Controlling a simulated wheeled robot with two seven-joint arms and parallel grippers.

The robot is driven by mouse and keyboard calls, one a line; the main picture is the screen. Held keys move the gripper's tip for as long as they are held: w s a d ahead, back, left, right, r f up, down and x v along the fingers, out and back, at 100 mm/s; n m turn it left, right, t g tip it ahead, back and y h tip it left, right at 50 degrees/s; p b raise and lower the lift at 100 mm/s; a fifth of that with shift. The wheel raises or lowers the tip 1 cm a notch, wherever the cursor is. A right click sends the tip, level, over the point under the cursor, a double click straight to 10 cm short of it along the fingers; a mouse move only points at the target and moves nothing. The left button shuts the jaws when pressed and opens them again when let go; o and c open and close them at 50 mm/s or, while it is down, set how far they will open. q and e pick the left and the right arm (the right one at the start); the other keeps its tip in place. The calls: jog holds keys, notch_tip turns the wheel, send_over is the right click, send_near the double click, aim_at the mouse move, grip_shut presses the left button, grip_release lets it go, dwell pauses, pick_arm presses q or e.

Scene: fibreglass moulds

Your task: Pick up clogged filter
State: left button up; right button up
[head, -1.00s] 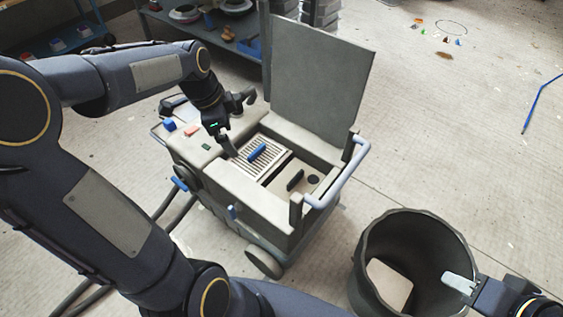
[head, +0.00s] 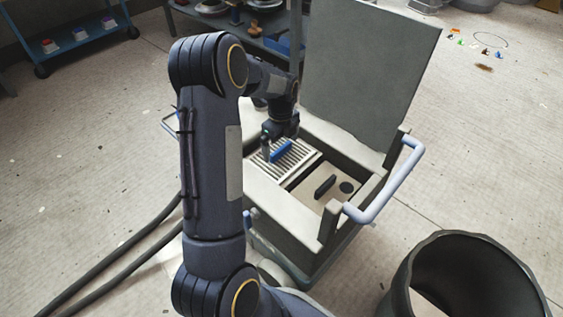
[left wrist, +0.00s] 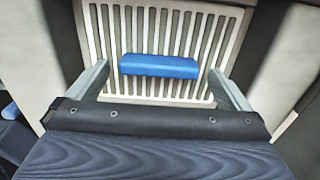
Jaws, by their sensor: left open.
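The filter (head: 295,165) is a pale slatted panel with a blue handle (head: 281,151), lying in the left compartment of the open grey machine. In the left wrist view the slatted filter (left wrist: 182,30) fills the upper middle, and its blue handle (left wrist: 158,65) lies crosswise. My left gripper (head: 271,152) is above the filter, near the handle. In the left wrist view my left gripper (left wrist: 162,85) is open, with one finger on each side of the handle. Neither finger visibly touches the handle. My right gripper is out of view.
The machine's lid (head: 368,75) stands open behind the compartments. A light blue push handle (head: 390,190) sticks out at the right. A dark bin (head: 455,275) stands at the lower right. A shelf (head: 262,42) is behind, and hoses lie on the floor at left.

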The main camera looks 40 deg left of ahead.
pick_arm(q)
notch_tip(320, 180, down, 3)
jog(key=shift+r, duration=0.3)
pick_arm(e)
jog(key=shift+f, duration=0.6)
pick_arm(q)
jog(key=c, duration=1.1)
jog(key=shift+r, duration=0.15)
